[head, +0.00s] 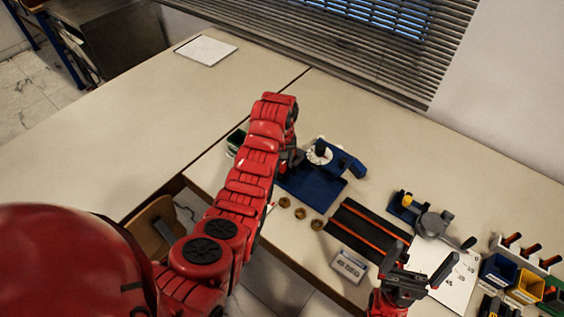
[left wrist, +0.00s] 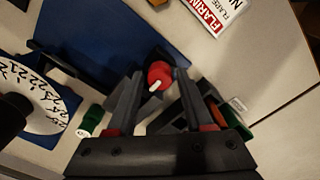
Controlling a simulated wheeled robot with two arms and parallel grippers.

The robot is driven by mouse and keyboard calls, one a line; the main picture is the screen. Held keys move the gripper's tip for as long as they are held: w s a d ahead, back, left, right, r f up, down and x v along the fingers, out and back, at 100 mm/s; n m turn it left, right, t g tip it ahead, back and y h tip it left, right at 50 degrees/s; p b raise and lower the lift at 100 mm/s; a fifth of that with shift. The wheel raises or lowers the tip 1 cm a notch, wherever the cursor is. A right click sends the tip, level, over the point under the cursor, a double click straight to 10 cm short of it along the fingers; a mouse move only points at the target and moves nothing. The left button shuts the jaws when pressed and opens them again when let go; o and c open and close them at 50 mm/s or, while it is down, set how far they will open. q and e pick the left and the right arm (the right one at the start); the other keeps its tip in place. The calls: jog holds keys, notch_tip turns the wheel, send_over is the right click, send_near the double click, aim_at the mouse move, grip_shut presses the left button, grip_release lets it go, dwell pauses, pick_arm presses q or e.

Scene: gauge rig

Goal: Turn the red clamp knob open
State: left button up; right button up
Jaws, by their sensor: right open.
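The red clamp knob (left wrist: 160,75) with a white pointer mark is in the left wrist view, at the edge of the blue base plate (left wrist: 95,40). My left gripper (left wrist: 162,80) has its fingertips on either side of the knob and appears shut on it. In the head view my left gripper (head: 291,160) is mostly hidden by my own arm, at the left side of the blue gauge rig (head: 322,188); the knob is hidden there. The white dial (left wrist: 30,100) is at the left of the left wrist view. My right gripper (head: 424,252) is open and empty at the front right.
Three brass rings (head: 300,213) lie in front of the rig. A black tray with orange strips (head: 368,232) and a grey round device (head: 432,224) stand to the right. Yellow and blue bins (head: 525,287) are at the far right. The left table is mostly clear.

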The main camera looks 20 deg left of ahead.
aim_at(282, 165)
pick_arm(q)
jog(key=shift+r, duration=0.3)
notch_tip(282, 165, up, 3)
jog(key=shift+r, duration=0.1)
notch_tip(282, 165, up, 14)
jog(key=p, duration=0.9)
jog(key=shift+f, duration=0.2)
